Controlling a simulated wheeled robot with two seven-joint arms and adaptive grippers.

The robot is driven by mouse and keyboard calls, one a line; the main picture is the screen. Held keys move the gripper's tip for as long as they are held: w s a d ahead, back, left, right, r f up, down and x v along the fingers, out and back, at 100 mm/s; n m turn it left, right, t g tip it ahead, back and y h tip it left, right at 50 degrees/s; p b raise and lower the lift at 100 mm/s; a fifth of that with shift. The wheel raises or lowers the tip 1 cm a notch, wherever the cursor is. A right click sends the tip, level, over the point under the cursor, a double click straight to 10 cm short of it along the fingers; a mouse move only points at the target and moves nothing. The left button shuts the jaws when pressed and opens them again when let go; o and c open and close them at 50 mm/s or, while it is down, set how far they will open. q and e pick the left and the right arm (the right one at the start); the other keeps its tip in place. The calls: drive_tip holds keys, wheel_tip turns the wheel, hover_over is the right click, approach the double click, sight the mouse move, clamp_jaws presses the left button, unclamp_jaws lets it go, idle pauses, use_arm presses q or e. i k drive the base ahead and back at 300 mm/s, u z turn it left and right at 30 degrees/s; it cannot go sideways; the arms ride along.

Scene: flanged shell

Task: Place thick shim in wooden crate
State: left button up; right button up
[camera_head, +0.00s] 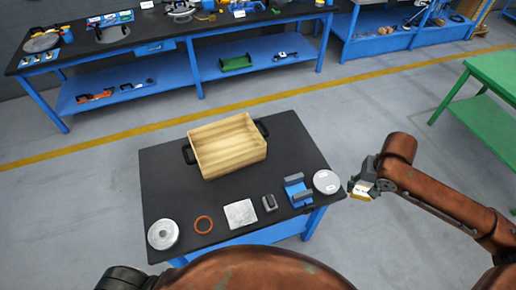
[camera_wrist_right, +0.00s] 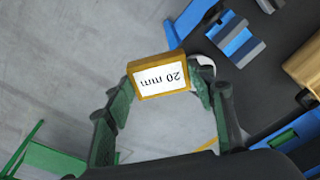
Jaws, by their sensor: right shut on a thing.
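The thick shim (camera_head: 361,191) is a small yellow block with a white label. In the right wrist view the shim (camera_wrist_right: 160,75) reads "20 mm" and sits between the fingertips. My right gripper (camera_head: 363,187) is shut on it, held off the right edge of the black table, over the floor. The wooden crate (camera_head: 229,172) is an open, light wood box with black side handles, standing at the back middle of the table. It looks empty. The right gripper is to the right of the crate and apart from it. My left gripper is not in view.
A green table (camera_head: 493,72) stands right.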

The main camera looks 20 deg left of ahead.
sight(228, 153)
drive_tip(key=i, duration=0.7)
drive_tip(key=u, duration=2.5)
